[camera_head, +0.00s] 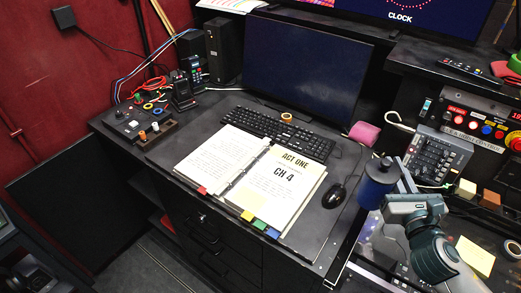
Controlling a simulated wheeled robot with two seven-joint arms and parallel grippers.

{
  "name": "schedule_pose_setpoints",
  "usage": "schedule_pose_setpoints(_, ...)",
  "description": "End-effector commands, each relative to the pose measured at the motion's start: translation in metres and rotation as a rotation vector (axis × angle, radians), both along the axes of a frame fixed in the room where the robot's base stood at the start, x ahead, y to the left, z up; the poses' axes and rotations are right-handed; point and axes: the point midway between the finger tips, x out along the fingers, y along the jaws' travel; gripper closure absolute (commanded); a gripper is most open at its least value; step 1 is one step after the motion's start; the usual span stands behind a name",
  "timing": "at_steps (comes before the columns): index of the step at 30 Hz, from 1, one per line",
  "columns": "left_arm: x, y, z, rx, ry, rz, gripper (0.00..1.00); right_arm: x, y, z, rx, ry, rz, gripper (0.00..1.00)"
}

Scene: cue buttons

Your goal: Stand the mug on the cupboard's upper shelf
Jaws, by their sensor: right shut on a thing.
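A blue mug (374,188) with a dark top is at the right of the desk, just right of the computer mouse. My right gripper (398,182) is at the right side of the mug and shut on it. The mug looks upright; its lower part is dark, and I cannot tell whether it touches a surface. No cupboard with an upper shelf can be made out clearly. My left gripper is not in view.
An open binder (283,189) lies before the keyboard (290,133) and monitor (306,65). A computer mouse (334,195) is close to the mug. The floor at lower left is partly clear.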

Motion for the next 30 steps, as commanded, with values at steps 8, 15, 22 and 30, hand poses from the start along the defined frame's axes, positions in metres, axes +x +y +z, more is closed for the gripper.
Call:
schedule_pose_setpoints(8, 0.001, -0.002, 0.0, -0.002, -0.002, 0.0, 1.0, 0.001, -0.002, 0.002, 0.001, -0.002, -0.001, 1.0)
schedule_pose_setpoints(15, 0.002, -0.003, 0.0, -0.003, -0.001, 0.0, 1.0, 0.001, -0.001, 0.001, 0.001, -0.002, -0.001, 1.0)
schedule_pose_setpoints(22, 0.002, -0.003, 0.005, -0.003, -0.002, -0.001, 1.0, 0.005, 0.011, -0.006, 0.005, -0.001, -0.002, 1.0)
schedule_pose_setpoints(30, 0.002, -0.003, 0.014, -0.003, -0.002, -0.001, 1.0, 0.015, 0.049, -0.028, 0.006, 0.0, -0.001, 1.0)
